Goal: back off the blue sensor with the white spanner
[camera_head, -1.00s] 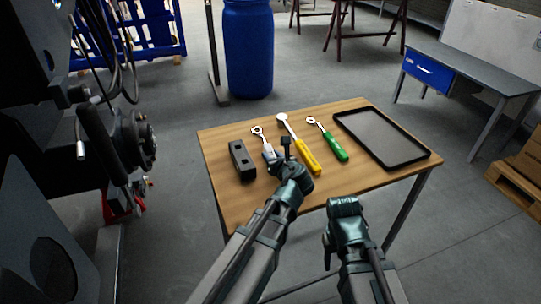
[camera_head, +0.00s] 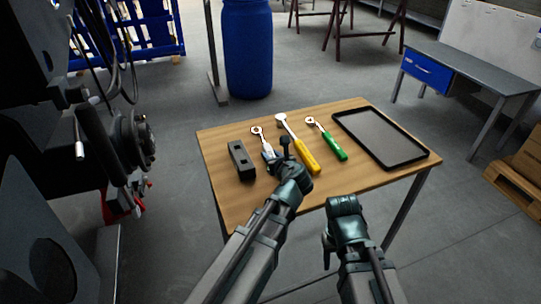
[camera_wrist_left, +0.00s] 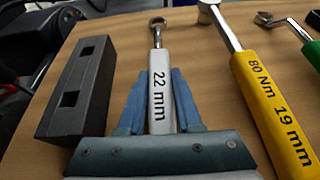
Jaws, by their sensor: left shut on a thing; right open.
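The white spanner (camera_head: 261,138) lies on the wooden table, its ring end pointing away from me. In the left wrist view its white handle (camera_wrist_left: 161,98) reads "22 mm". My left gripper (camera_head: 277,157) is shut on this handle; its blue fingers (camera_wrist_left: 158,105) stand on both sides of it. My right gripper (camera_head: 337,232) is open and empty, in front of the table's near edge. I cannot make out a blue sensor; the dark machine (camera_head: 128,138) with hoses and a hub stands at the left.
A yellow-handled wrench (camera_head: 306,156), marked "80 Nm 19 mm", and a green-handled wrench (camera_head: 334,146) lie to the right of the spanner. A dark block with holes (camera_head: 241,160) lies left. A black tray (camera_head: 380,137) covers the table's right end. A blue barrel (camera_head: 247,50) stands behind.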

